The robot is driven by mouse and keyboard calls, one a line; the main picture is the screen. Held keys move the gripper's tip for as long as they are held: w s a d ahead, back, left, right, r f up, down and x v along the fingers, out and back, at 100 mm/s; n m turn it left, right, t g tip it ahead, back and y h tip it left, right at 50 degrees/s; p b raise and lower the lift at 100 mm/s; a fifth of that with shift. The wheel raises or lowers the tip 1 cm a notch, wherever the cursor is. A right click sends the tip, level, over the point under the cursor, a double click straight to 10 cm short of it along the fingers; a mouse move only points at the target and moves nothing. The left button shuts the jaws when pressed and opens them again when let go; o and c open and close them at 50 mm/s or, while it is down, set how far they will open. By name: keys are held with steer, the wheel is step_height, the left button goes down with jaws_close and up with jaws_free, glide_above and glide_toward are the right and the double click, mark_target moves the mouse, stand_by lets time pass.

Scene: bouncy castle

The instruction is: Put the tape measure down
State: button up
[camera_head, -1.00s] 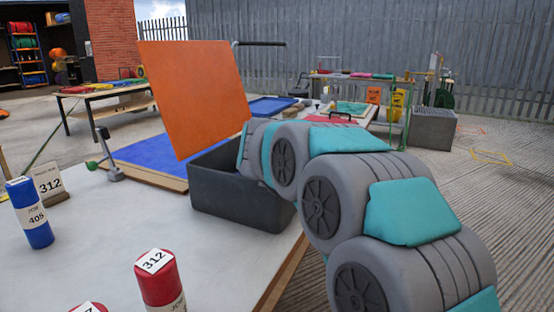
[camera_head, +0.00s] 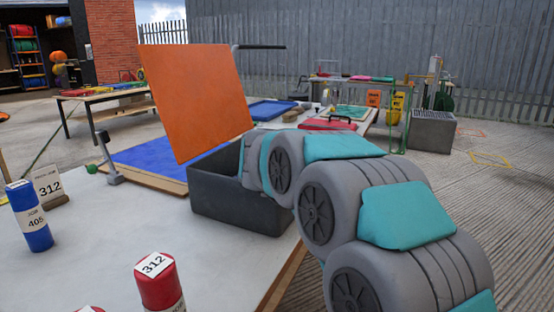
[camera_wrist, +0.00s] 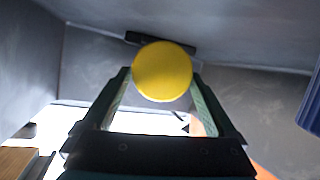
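A round yellow object, which I take to be the tape measure (camera_wrist: 162,72), sits between the fingertips of my gripper (camera_wrist: 162,82) in the wrist view. The fingers appear shut on its sides. Grey walls surround it in that view, and a dark bar shows just behind it. In the head view my arm reaches down into a dark grey open bin (camera_head: 235,205) on the near table. My gripper and the tape measure are hidden there by the bin wall and my arm.
An orange panel (camera_head: 195,100) stands upright behind the bin. A blue mat (camera_head: 150,155) lies behind it. The table middle is clear.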

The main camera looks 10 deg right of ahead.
steer(key=shift+o, duration=0.4)
steer(key=shift+f, duration=0.35)
steer(key=shift+r, duration=0.2)
steer(key=v, duration=0.3)
steer(key=r+v, duration=0.1)
steer(key=v, duration=0.2)
steer(key=shift+r+p, duration=0.15)
steer(key=shift+p, duration=0.2)
steer(key=shift+v, duration=0.75)
